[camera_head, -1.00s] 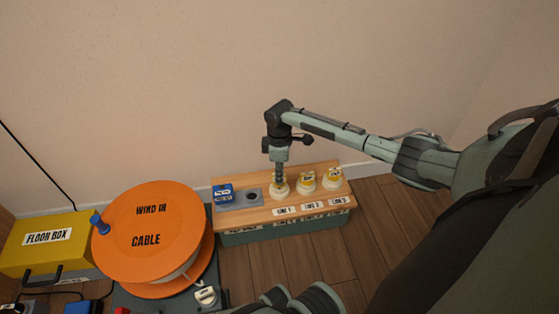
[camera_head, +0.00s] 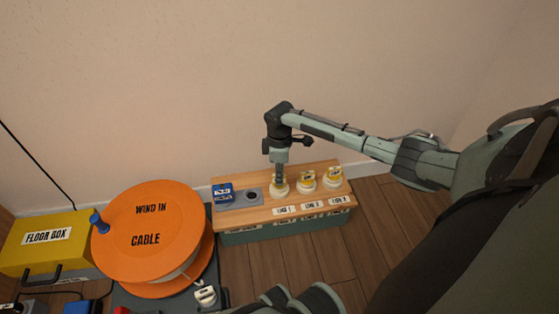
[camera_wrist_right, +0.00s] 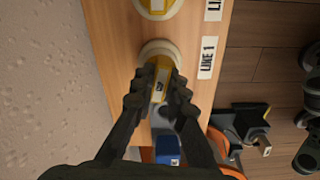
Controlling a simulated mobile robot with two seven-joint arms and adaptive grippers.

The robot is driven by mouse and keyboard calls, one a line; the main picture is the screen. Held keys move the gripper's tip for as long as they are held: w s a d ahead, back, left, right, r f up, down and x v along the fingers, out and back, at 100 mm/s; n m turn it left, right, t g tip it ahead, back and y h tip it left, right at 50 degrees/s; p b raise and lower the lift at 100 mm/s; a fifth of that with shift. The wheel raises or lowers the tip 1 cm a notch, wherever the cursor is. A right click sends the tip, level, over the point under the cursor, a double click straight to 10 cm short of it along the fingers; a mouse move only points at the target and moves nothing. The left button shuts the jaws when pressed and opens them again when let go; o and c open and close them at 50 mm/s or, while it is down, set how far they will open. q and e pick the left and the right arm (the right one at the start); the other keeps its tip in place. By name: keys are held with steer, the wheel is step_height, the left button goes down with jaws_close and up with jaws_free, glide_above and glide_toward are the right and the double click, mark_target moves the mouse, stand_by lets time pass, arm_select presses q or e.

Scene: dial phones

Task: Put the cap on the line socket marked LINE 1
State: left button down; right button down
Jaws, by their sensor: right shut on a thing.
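My right gripper (camera_head: 279,179) points down over the LINE 1 socket (camera_head: 279,191), the leftmost of the cream round sockets on the wooden bench top. In the right wrist view the gripper (camera_wrist_right: 159,86) is shut on a yellow cap (camera_wrist_right: 161,77). The cream rim of the LINE 1 socket (camera_wrist_right: 160,46) shows just beyond the cap, beside the LINE 1 label (camera_wrist_right: 208,58). The cap is at the socket, but the fingers hide the contact, so I cannot tell whether it is seated.
The LINE 2 socket (camera_head: 306,187) and LINE 3 socket (camera_head: 333,183) stand close to the right with yellow tops. A grey plate with a dark hole (camera_head: 252,196) and a blue block (camera_head: 223,195) are to the left. An orange cable reel (camera_head: 150,255) stands beside the bench (camera_head: 245,220).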

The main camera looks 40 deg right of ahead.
steer(key=shift+f, duration=0.4)
steer(key=c, duration=1.5)
jaws_free()
steer(key=shift+c, duration=1.4)
